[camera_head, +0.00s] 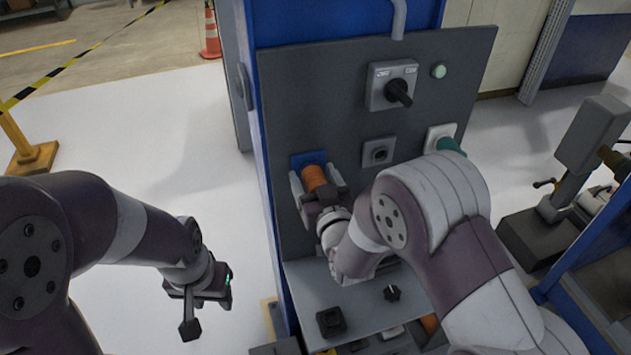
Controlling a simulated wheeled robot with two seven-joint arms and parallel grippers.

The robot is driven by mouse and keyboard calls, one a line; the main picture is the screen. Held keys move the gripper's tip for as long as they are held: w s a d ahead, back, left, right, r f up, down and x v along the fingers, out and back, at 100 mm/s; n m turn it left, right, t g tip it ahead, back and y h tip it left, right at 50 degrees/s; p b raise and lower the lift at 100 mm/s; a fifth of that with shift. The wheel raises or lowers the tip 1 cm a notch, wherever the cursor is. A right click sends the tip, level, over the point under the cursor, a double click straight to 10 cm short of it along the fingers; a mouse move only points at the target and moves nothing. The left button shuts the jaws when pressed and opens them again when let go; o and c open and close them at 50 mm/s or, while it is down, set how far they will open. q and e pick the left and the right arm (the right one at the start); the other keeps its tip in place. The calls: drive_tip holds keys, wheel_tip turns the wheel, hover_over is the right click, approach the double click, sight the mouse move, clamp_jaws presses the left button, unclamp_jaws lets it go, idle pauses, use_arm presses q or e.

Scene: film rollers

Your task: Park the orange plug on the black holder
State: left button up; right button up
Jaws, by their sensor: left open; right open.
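The orange plug (314,178) is on the grey upright panel, just below a blue plate (309,158). My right gripper (319,189) is at the plug, with its fingers on either side of it. It is open, and whether a finger touches the plug cannot be told. A square black piece (331,320), which may be the black holder, sits on the sloping grey ledge below. My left gripper (208,305) is open and empty, left of the cabinet and away from the plug. My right arm hides part of the panel and ledge.
The panel (330,85) carries a rotary switch (392,86), a grey socket (379,152) and a green plug (449,147). A black knob (391,293) stands on the ledge. Machinery (585,150) stands at right. An orange cone (210,35) stands far back.

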clamp_jaws()
drive_tip(key=shift+s+f, duration=0.15)
drive_tip(key=shift+r+v, duration=0.2)
drive_tip(key=shift+v, duration=2.65)
drive_tip(key=shift+d+f, duration=0.1)
